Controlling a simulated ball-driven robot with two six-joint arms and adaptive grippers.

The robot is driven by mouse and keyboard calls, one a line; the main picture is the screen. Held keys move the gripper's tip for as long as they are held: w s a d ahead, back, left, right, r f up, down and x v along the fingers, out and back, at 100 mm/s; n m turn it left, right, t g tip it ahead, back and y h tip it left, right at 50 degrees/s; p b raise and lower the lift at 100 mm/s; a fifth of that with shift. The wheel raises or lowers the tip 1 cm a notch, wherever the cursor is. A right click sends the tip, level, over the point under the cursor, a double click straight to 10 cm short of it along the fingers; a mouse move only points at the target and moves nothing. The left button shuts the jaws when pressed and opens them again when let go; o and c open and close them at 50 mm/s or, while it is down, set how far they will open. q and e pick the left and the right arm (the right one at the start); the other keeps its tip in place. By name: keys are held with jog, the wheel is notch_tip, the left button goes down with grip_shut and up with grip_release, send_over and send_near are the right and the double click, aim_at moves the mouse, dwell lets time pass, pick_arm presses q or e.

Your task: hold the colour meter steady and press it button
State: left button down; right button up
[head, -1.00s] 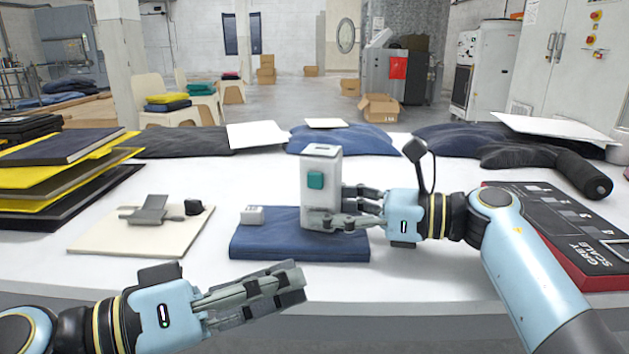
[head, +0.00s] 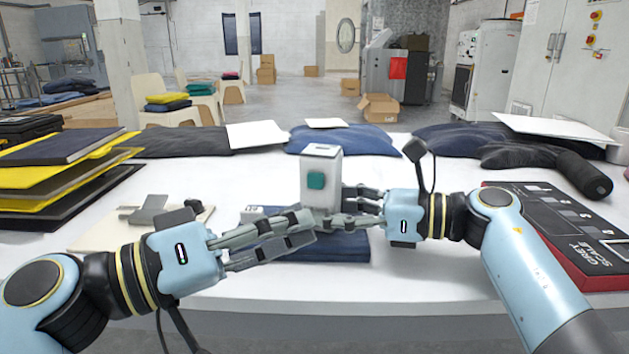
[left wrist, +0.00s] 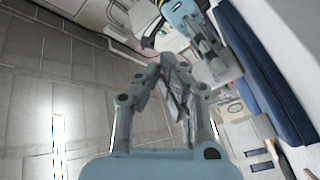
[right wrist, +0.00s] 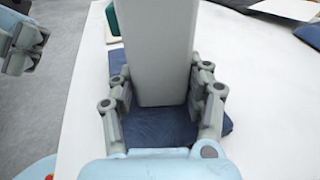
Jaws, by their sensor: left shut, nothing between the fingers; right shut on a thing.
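The colour meter (head: 321,165) is a white upright box with a teal button (head: 315,180) on its front. It stands on a folded dark blue cloth (head: 345,246). My right gripper (head: 350,208) is shut on the meter from the right; in the right wrist view its fingers lie on both sides of the meter's pale body (right wrist: 158,50). My left gripper (head: 305,228) is shut and empty, in front of the meter's lower part and below the button. The left wrist view shows its fingers (left wrist: 175,75) together. The head view does not show whether it touches the meter.
A small white block (head: 250,212) sits on the cloth's left part, partly behind my left fingers. A cream board (head: 95,235) with a grey clip lies left. Stacked yellow and dark folders (head: 70,170) stand far left. A grey scale case (head: 570,225) lies right.

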pick_arm(q)
jog(key=shift+w+d, duration=0.2)
jog(key=shift+w, duration=0.65)
jog(key=shift+w+d, duration=0.25)
jog(key=shift+w, duration=0.6)
jog(key=shift+w+d, duration=0.2)
jog(key=shift+w, duration=0.65)
pick_arm(e)
jog(key=shift+f, duration=0.1)
pick_arm(q)
jog(key=shift+w, duration=0.1)
jog(key=shift+w+d, duration=0.1)
jog(key=shift+w, duration=0.2)
jog(key=shift+w+d, duration=0.1)
jog(key=shift+w, duration=0.35)
jog(key=shift+s, duration=0.15)
jog(key=shift+s+a, duration=0.25)
jog(key=shift+s, duration=0.5)
jog(key=shift+s+a, duration=0.2)
jog(key=shift+s, duration=0.6)
jog(key=shift+s+a, duration=0.2)
jog(key=shift+s, duration=0.65)
jog(key=shift+s+a, duration=0.2)
jog(key=shift+s, duration=0.6)
